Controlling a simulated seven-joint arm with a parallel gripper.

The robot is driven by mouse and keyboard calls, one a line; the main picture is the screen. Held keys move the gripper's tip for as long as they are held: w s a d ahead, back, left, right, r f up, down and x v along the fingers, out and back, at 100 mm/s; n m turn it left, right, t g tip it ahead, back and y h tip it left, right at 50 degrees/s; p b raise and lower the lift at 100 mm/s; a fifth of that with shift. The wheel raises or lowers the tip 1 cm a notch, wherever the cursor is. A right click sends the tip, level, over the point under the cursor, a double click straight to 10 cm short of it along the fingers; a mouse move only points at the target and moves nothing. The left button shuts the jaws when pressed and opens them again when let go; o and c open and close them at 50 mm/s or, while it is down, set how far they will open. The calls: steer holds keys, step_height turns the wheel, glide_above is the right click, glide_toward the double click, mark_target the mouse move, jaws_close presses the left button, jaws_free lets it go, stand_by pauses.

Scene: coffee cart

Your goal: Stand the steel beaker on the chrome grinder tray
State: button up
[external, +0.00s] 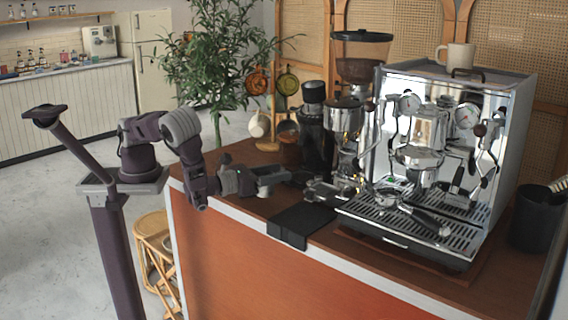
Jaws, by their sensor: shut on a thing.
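My gripper (298,177) reaches in from the left, low over the wooden counter, in front of the grinder. It is shut on a small shiny metal thing, which looks like the steel beaker (317,187). The beaker is small and partly hidden by the fingers, so its tilt is hard to read. The chrome grinder (346,118) stands just behind and to the right, with a dark hopper on top. Its chrome tray (338,195) is low at its foot, close to the beaker. I cannot tell whether the beaker touches the tray.
A large chrome espresso machine (425,130) stands close on the right, with portafilters (425,218) over its drip tray. A black mat (300,220) hangs over the counter's front edge. Dark canisters (314,130) stand behind my gripper. Bare counter (235,205) lies to the left.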

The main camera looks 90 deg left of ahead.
steer(key=s+d+r+m+t+h, duration=0.1)
steer(key=d+r+m+h, duration=0.2)
steer(key=d+r+h, duration=0.25)
steer(key=w, duration=1.1)
steer(key=w+a, duration=0.1)
steer(key=w, duration=0.5)
steer(key=shift+w+r, duration=0.1)
steer(key=shift+r, duration=0.05)
steer(key=shift+f, duration=1.7)
steer(key=o, duration=1.4)
steer(key=shift+f, duration=0.15)
